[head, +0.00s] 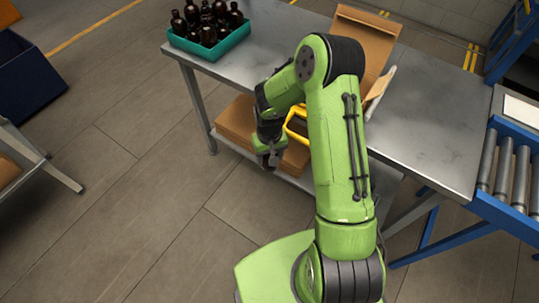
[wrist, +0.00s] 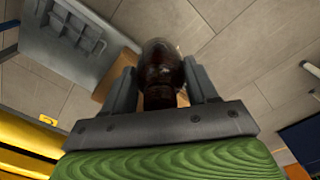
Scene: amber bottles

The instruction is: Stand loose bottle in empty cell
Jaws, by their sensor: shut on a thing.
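My gripper (wrist: 163,90) is shut on a dark amber bottle (wrist: 162,62), which sits between its two fingers in the wrist view. In the head view my gripper (head: 269,160) hangs in front of the table's near edge, below the tabletop. The held bottle cannot be made out in the head view. A teal crate (head: 215,50) stands at the far left end of the metal table, with several dark amber bottles (head: 207,20) upright in it. The crate's cells and any empty cell are hidden by the bottles and too small to tell.
The metal table (head: 265,55) has bare top between the crate and an open cardboard box (head: 368,45). Cardboard (head: 237,122) and a yellow item (head: 297,122) are on or near the lower shelf. A roller conveyor (head: 510,170) adjoins at right. The floor left of my gripper is clear.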

